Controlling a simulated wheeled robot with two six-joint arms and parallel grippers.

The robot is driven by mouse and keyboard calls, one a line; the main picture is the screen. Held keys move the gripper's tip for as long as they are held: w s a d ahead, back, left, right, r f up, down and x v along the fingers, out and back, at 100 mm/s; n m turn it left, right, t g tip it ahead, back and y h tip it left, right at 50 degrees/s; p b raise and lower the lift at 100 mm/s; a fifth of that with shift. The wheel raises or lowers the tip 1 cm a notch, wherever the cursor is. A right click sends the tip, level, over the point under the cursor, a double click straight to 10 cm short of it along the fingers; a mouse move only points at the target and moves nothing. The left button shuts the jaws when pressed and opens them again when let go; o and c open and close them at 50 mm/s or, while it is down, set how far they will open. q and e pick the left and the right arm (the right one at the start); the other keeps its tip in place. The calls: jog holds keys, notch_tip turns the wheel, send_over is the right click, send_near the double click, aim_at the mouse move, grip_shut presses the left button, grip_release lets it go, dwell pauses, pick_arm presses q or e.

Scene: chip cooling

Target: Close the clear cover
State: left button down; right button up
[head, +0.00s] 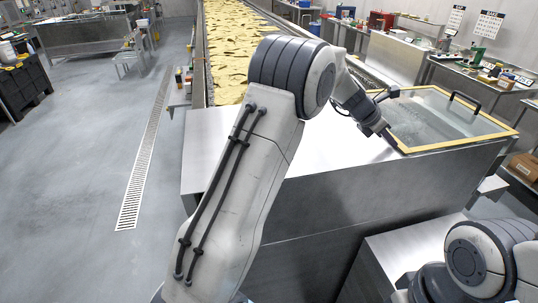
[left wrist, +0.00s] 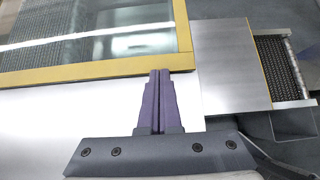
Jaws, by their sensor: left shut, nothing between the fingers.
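The clear cover (head: 428,118) is a see-through panel in a yellow frame with a black handle (head: 464,100), at the right of the head view. It lies roughly flat over the top of the steel machine; I cannot tell whether it is fully down. My left gripper (head: 391,140) is at the cover's near left corner. In the left wrist view, the left fingers (left wrist: 161,73) are shut and empty, with their tips at the yellow frame (left wrist: 95,70). Whether they touch it is unclear. My right arm shows at the lower right, but its gripper is out of view.
The bare steel top (head: 325,150) lies left of the cover. A conveyor of yellow chips (head: 230,55) runs back behind my left arm. A lower steel box (head: 405,250) stands in front of the machine. Open grey floor is at the left.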

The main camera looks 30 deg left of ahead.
pick_arm(q)
jog(key=shift+s+a, duration=0.2)
jog(key=s+a+b, duration=0.1)
jog(key=s+a, duration=0.2)
jog(key=shift+s+a+r+b, duration=0.1)
jog(key=shift+a+r+b, duration=0.05)
jog(key=shift+r+b, duration=0.2)
jog(key=b+v, duration=0.2)
jog(key=v, duration=0.6)
jog(key=shift+s+r, duration=0.1)
jog(key=shift+r, duration=0.1)
jog(key=s+d+f+m+g+y+b, duration=0.15)
jog(key=s+d+f+m, duration=0.25)
jog(key=s+d+m, duration=0.4)
jog(key=s+d+f+m+g+b, duration=0.2)
jog(key=s+d+f+m+g, duration=0.25)
jog(key=s, duration=0.45)
jog(key=s+a+f+m+y+b, duration=0.1)
jog(key=s+a+f+m+y, duration=0.1)
jog(key=s+f+m, duration=0.4)
jog(key=s+a+f+m+y+b, duration=0.2)
jog(key=s+f+m, duration=0.4)
jog(key=s+m, duration=0.9)
jog(key=shift+s+m+g+b, duration=0.3)
jog(key=shift+s+m+g, duration=0.1)
jog(key=shift+s, duration=0.4)
jog(key=shift+a, duration=0.15)
